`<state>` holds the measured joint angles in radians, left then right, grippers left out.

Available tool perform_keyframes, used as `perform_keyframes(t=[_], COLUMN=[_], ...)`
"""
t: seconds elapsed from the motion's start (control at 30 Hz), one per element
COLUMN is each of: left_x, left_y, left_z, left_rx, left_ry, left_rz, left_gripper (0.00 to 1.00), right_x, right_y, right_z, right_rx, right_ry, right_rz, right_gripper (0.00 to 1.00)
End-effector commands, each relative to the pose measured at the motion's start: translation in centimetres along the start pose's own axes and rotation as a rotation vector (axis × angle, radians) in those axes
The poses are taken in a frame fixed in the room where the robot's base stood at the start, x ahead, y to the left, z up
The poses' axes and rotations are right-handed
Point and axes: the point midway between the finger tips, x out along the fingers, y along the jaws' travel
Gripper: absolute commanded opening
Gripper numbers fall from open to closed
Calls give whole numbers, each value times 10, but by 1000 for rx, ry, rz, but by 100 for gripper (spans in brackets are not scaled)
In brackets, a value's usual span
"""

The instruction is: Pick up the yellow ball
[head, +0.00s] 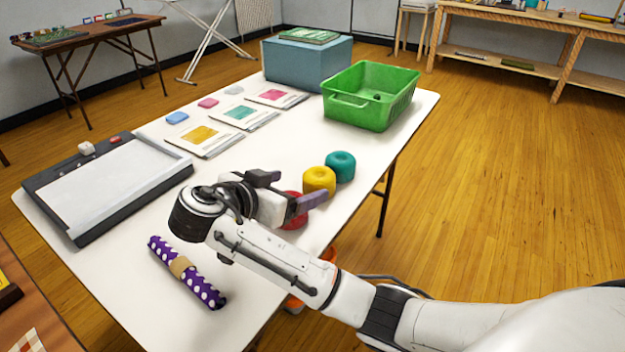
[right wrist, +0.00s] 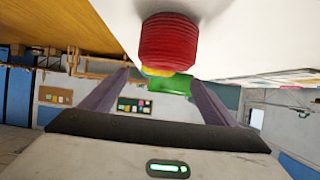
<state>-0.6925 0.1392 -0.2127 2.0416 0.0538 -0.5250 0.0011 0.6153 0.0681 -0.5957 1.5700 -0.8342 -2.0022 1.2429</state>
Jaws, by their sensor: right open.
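The yellow ball (head: 319,182) sits on the white table between a red ball (head: 292,222) and a teal ball (head: 342,165), in a row near the right edge. My right gripper (head: 288,188) is open and empty, just left of the balls, and partly covers the red one. In the right wrist view the ridged red ball (right wrist: 167,42) is largest, ahead of the open fingers (right wrist: 158,92), and hides most of the yellow ball (right wrist: 158,73) behind it. My left gripper is not in view.
A green basket (head: 365,112) and a blue box (head: 290,68) stand at the table's far end. A paper trimmer (head: 50,185) lies at left, with cards (head: 205,147) behind. A purple dotted roll (head: 205,287) lies in front. The table between cards and balls is clear.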

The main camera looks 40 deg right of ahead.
Motion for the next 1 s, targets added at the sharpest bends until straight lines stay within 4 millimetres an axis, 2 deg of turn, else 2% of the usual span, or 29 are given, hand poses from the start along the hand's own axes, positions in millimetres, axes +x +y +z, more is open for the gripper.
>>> perform_keyframes(t=[0.03, 0.17, 0.33, 0.6, 0.73, 0.93, 1.0], left_x=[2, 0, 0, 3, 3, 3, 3], left_y=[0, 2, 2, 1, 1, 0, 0], left_z=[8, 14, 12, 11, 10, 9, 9], left_rx=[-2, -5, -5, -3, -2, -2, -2], left_ry=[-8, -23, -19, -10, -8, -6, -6], left_rz=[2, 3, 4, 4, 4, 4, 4], left_gripper=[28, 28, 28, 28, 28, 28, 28], right_x=[11, 26, 38, 76, 83, 83, 83], right_y=[1, 1, 0, 0, 0, 0, 0], right_z=[0, 0, -1, -4, -4, -4, -4], right_rx=[0, -1, 0, -1, -1, 0, 0], right_ry=[5, 2, 2, 1, 1, 0, 0], right_rz=[5, 3, 3, 3, 2, 1, 1], right_gripper=[81, 81, 81, 81, 81, 81, 69])
